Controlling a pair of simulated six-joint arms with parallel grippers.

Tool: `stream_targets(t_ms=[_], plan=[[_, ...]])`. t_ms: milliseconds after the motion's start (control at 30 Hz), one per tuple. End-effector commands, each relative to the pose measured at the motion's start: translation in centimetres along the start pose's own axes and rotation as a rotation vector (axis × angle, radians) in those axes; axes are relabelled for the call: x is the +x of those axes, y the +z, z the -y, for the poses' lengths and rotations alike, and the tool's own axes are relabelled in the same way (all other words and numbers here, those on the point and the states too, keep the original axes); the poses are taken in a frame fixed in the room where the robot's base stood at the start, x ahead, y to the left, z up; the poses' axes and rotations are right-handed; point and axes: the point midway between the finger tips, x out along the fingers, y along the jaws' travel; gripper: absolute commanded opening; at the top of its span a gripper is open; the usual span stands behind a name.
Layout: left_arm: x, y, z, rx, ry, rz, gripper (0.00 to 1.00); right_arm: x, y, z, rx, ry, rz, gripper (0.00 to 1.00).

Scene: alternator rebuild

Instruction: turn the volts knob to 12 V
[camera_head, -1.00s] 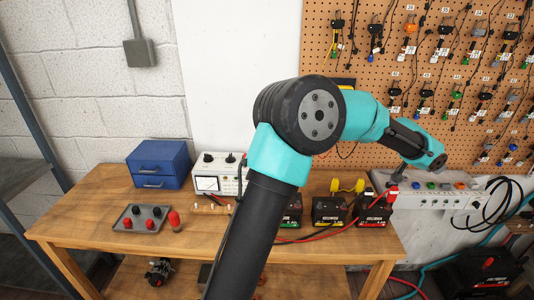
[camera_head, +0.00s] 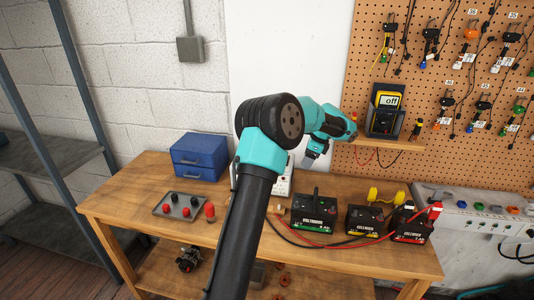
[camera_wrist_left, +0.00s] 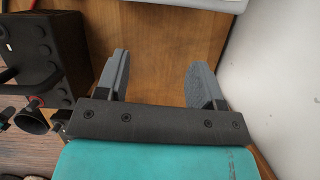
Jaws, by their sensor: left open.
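The white instrument (camera_head: 283,186) on the table is mostly hidden behind my arm in the head view. Its panel and any volts knob cannot be seen there now. My left gripper (camera_head: 309,160) hangs over the back of the table, to the right of that instrument, pointing down. In the left wrist view its two grey fingers (camera_wrist_left: 161,80) stand wide apart with only bare wood between them. A white edge (camera_wrist_left: 195,4) runs along the top of that view, beyond the fingertips. My right gripper is not in view.
Several black batteries (camera_head: 314,214) with red and black leads stand right of my arm. A blue drawer box (camera_head: 200,157) and a grey tray (camera_head: 163,207) of posts lie left. A yellow multimeter (camera_head: 385,110) stands on a shelf (camera_head: 400,144) behind; the wall is close.

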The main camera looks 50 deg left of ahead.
Motion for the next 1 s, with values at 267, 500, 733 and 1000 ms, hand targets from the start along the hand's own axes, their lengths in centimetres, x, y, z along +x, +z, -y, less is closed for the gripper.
stream_targets(t_ms=[267, 500, 733, 1000], plan=[[-10.0, 12.0, 1.0, -0.071, 0.019, 0.07, 0.62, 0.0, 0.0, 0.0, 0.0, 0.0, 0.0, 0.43], [-11.9, 14.4, 0.5, -0.082, 0.037, 0.082, 0.62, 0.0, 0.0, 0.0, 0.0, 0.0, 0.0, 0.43], [-11.8, 14.3, 0.5, -0.082, 0.036, 0.081, 0.62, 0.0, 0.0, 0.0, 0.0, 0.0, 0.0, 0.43], [-10.2, 14.5, 0.5, -0.082, 0.037, 0.082, 0.62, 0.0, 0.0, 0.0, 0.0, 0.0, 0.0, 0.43]])
